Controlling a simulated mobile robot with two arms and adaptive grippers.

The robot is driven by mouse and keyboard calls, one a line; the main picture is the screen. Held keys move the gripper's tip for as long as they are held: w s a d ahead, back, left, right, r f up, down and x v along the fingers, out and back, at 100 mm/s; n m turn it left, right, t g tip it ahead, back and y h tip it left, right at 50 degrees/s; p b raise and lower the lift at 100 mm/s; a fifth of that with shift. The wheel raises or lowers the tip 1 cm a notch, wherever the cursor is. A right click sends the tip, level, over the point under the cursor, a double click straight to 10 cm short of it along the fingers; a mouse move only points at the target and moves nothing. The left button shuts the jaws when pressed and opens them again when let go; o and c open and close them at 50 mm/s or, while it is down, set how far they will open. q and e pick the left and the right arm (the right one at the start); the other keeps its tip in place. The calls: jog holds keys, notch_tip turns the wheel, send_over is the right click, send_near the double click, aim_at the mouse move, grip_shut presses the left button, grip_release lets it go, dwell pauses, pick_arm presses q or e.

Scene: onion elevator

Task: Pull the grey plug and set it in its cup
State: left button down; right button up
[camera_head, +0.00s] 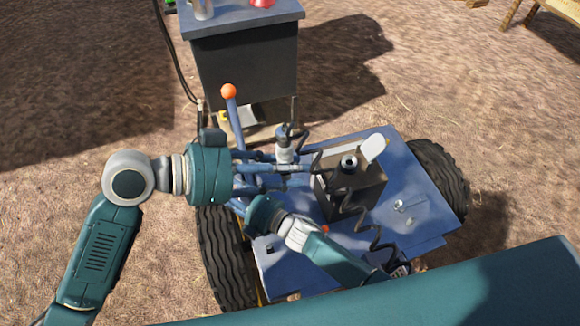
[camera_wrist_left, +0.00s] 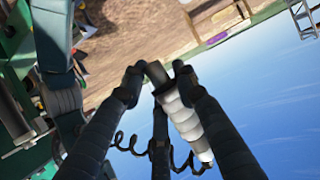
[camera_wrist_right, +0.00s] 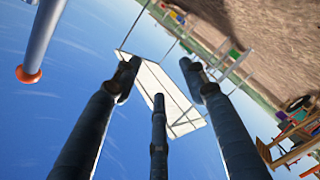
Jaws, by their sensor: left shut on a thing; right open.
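The plug (camera_head: 285,148), with a light grey-white body and dark top, shows just behind my left gripper's fingers (camera_head: 303,168) over the blue cart. In the left wrist view the fingers (camera_wrist_left: 155,80) are shut on its dark bent end, and its pale ribbed body (camera_wrist_left: 183,118) slants down to the right. A dark coiled cable (camera_wrist_left: 130,145) hangs below.
A blue lever with an orange ball (camera_head: 228,91) stands behind my left gripper; it also shows in the right wrist view (camera_wrist_right: 30,75). Small metal parts (camera_head: 405,205) lie on the blue cart (camera_head: 425,205). A dark cabinet (camera_head: 245,70) stands behind.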

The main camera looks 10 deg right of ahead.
jog(key=s+f+m+g+h, duration=0.25)
jog(key=s+f+m, duration=0.25)
jog(key=s+f, duration=0.8)
jog(key=s+f+m+g+h, duration=0.25)
jog(key=s+f+m, duration=0.25)
jog(key=s+f, duration=0.8)
jog(key=s+d+f+m+g+h, duration=0.35)
jog(key=s+d+f, duration=0.25)
jog(key=s+d, duration=0.4)
jog(key=s+d+f+m+g+h, duration=0.2)
jog(key=s+d+f+m+h, duration=0.15)
jog(key=s+d+f, duration=0.7)
pick_arm(q)
jog(key=a+r+n+t+y, duration=0.1)
jog(key=a+n+t, duration=0.4)
jog(key=a, duration=2)
jog(key=shift+w+a+r+n+t+y, duration=0.3)
jog(key=shift+w+a+t+y, duration=0.15)
jog(key=shift+t+y, duration=0.2)
pick_arm(e)
jog(key=d+r+m, duration=0.2)
jog(key=d+m, duration=0.1)
jog(key=d, duration=1)
jog(key=shift+w+h, duration=0.2)
jog(key=shift+h, duration=0.2)
pick_arm(q)
jog(key=shift+f, duration=0.1)
pick_arm(e)
jog(key=shift+c, duration=0.3)
